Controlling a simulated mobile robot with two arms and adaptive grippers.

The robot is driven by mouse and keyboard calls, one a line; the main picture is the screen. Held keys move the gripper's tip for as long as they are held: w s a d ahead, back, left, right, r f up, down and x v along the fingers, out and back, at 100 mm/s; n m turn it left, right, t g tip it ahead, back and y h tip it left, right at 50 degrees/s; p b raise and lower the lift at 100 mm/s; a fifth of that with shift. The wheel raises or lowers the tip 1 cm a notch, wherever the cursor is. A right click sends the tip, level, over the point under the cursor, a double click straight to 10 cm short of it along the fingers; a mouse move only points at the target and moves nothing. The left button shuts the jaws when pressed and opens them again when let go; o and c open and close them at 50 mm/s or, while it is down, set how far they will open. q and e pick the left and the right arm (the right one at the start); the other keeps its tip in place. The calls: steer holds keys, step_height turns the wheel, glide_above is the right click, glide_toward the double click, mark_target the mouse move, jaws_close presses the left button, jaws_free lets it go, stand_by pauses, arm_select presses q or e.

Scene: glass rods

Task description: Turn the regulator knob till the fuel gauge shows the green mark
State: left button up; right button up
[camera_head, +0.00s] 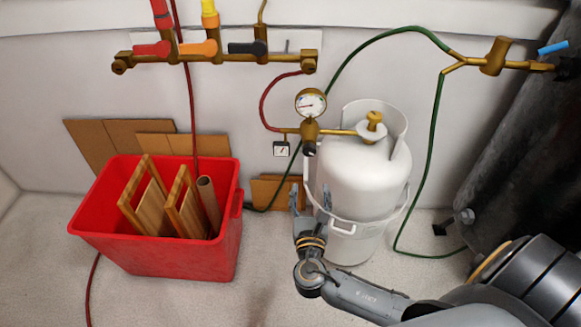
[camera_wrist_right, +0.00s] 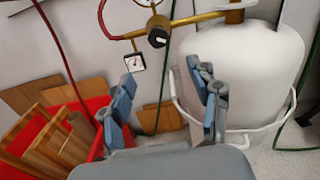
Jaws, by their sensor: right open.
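The black regulator knob (camera_head: 309,149) sits below the round fuel gauge (camera_head: 310,103) on the brass fitting beside the white gas tank (camera_head: 362,172). In the right wrist view the knob (camera_wrist_right: 158,37) faces me, with a pale line across its face. The gauge face is white with a coloured arc; its needle reading is too small to tell. My right gripper (camera_head: 310,196) is open and empty, below the knob and in front of the tank. In the right wrist view its fingers (camera_wrist_right: 165,104) stand apart, with the knob beyond them. My left gripper is not in view.
A small square gauge (camera_head: 281,149) hangs left of the knob. A red crate (camera_head: 200,258) with wooden frames stands at left. A brass manifold (camera_head: 220,57) with coloured valves runs along the wall. A green hose (camera_head: 430,150) loops around the tank's right side.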

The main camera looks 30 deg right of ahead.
mark_target(310, 152)
steer(key=x, duration=0.4)
steer(key=b+x, duration=0.1)
steer(key=x, duration=0.7)
steer(key=shift+w+d+r, duration=0.1)
steer(key=shift+w+r, duration=0.15)
steer(key=shift+r, duration=0.05)
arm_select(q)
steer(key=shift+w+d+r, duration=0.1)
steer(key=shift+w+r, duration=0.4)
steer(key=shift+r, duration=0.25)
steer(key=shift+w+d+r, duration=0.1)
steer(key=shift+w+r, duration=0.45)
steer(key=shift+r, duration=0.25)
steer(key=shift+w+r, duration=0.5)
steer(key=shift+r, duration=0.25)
arm_select(e)
steer(key=shift+w+d, duration=0.35)
steer(key=shift+w, duration=0.2)
steer(key=c, duration=1.2)
